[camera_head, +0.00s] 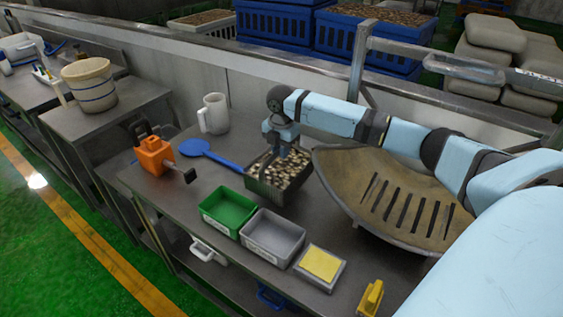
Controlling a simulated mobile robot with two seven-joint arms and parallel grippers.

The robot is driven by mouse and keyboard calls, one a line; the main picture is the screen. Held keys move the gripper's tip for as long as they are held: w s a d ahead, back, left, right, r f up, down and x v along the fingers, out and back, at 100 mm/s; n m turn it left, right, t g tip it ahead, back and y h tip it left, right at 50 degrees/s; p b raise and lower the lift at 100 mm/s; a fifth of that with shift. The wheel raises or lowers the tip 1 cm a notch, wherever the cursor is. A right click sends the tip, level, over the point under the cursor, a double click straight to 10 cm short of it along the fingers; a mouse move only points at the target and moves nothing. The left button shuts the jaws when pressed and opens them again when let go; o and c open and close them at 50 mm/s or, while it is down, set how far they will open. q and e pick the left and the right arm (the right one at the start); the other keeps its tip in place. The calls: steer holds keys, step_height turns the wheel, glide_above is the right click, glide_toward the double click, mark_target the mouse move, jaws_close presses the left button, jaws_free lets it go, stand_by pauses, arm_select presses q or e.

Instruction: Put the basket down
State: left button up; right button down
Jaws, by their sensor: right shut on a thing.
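The basket (268,190) is a dark, rectangular container filled with small pale brown pieces. It is in the middle of the metal table (165,205), behind the green and grey trays. My right gripper (274,160) comes down over its left rim and is shut on it. The basket looks roughly level. I cannot tell whether its underside touches the table top. My left gripper is not in view.
A green tray (228,211), a grey tray (272,237) and a yellow-topped tray (320,266) line the front edge. A slotted metal chute (345,170) is close on the right.

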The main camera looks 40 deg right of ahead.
glide_above(281, 178)
steer(key=shift+f, duration=2.7)
steer(key=c, duration=1.1)
jaws_free()
steer(key=shift+o, duration=0.2)
